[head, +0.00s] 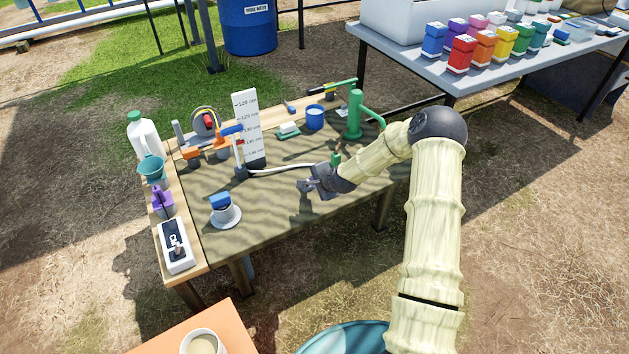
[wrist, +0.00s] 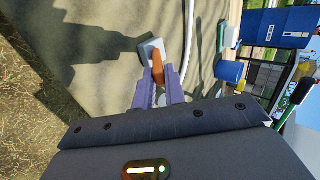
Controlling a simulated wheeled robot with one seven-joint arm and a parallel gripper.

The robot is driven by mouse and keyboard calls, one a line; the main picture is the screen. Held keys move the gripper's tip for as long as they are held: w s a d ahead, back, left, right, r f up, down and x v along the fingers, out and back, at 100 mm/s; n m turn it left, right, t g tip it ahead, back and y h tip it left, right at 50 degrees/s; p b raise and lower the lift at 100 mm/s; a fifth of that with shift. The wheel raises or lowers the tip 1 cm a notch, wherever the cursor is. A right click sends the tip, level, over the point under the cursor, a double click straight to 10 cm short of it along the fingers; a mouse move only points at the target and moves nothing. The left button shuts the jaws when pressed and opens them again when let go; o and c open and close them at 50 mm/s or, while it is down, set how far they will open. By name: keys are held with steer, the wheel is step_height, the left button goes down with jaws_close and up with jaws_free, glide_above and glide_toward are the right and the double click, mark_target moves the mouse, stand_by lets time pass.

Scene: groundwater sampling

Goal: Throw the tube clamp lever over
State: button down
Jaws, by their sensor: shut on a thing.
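My gripper (head: 308,184) is low over the middle-right of the wooden table. In the wrist view its two purple fingers (wrist: 158,86) are shut on an orange lever (wrist: 157,66). The lever rises from a small pale block (wrist: 151,48), which looks like the tube clamp's body, on or just above the tabletop. A white tube (wrist: 190,45) runs just right of the block in that view; I cannot tell whether the block grips it. In the head view the tube (head: 283,172) curves towards my gripper, and the lever is hidden or too small to make out.
A white graduated board (head: 246,125) stands at the back. A green hand pump (head: 354,118) is behind my arm. A blue-topped pot on a saucer (head: 226,214) is to the left. A white meter (head: 175,245) lies on the left ledge. The table's front right is mostly clear.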

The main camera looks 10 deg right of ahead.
steer(key=c, duration=2.1)
jaws_free()
steer(key=shift+w+a+r+g+p, duration=0.3)
steer(key=shift+w+r+p, duration=0.25)
steer(key=shift+p, duration=0.45)
steer(key=shift+w+a+r+g+p, duration=0.15)
steer(key=shift+w+r+g+p, duration=0.15)
steer(key=shift+w+r+p, duration=0.45)
steer(key=shift+o, duration=0.2)
steer(key=shift+f, duration=0.35)
steer(key=shift+p, duration=0.3)
steer(key=shift+w+a+r+g+h+p, duration=0.1)
steer(key=shift+w+r+g+h+p, duration=0.25)
steer(key=shift+p, duration=0.5)
steer(key=shift+o, duration=0.3)
steer(key=shift+w+a+g+p, duration=0.3)
steer(key=shift+w+g+p, duration=0.25)
steer(key=shift+p, duration=0.45)
steer(key=shift+w, duration=0.1)
